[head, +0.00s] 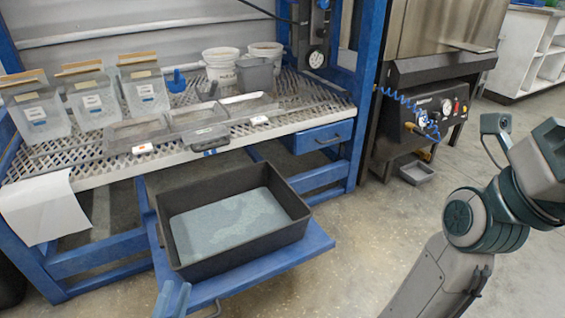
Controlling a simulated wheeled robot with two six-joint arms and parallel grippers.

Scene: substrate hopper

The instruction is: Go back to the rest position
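Two blue-grey fingers of my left gripper (172,299) show at the bottom edge, left of centre. They stand apart with nothing seen between them, in front of the near left corner of a black tray (290,232). Whether they touch the blue pull-out shelf (318,240) under the tray is unclear. The rest of the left arm is out of frame. My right arm (480,222) shows bent at the right side, over open floor. Its gripper fingers cannot be made out.
A blue rack (360,90) holds a perforated metal deck (90,173) with clear bins (145,92), white buckets (221,66) and a long grey tray assembly. The black tray holds grey-blue material (230,222). A dark machine (430,100) stands behind right. Floor is clear at centre right.

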